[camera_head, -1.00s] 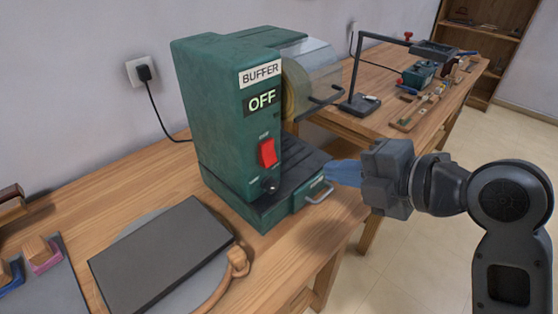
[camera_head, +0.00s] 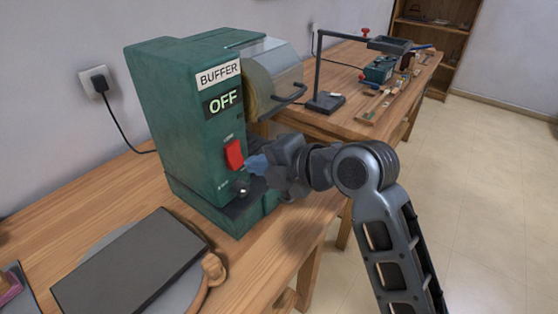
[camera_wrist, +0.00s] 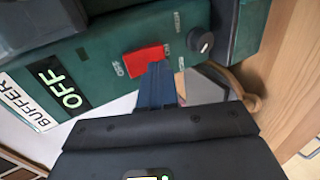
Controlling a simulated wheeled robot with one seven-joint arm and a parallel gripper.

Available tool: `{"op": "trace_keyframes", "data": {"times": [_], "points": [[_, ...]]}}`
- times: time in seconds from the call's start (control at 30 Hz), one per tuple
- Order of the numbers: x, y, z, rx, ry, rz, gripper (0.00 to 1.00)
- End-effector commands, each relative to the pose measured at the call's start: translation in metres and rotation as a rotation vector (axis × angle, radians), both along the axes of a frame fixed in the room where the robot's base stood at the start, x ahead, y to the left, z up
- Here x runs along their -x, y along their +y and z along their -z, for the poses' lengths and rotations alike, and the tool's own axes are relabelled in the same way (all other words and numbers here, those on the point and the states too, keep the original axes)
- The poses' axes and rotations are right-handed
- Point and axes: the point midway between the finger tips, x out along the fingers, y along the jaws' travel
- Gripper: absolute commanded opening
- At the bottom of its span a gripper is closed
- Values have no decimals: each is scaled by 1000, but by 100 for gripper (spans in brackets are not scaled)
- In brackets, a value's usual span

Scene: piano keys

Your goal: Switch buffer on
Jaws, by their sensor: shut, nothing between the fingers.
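The green buffer machine (camera_head: 180,120) stands on the wooden bench, with a BUFFER label (camera_head: 218,74) and a display (camera_head: 223,102) that reads OFF. Its red rocker switch (camera_head: 234,155) is on the front panel, above a dark round knob (camera_head: 243,187). My gripper (camera_head: 256,165) is shut and empty, its blue fingertips just to the right of the red switch. In the wrist view, the fingertips (camera_wrist: 157,68) are at the edge of the red switch (camera_wrist: 146,60) and overlap it slightly. I cannot tell whether they touch it.
A clear guard with a handle (camera_head: 288,92) covers the wheel at the machine's right side. A dark slab (camera_head: 130,265) lies on the bench at front left. Another bench with a lamp-like stand (camera_head: 325,100) is behind. Open floor lies to the right.

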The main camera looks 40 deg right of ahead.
Motion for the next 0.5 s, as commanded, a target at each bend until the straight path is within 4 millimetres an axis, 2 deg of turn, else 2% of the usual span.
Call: {"op": "trace_keyframes", "data": {"times": [0.2,0.5], "points": [[-19,7,9,0,1,-1,0],[-22,8,12,0,0,0,0]]}}
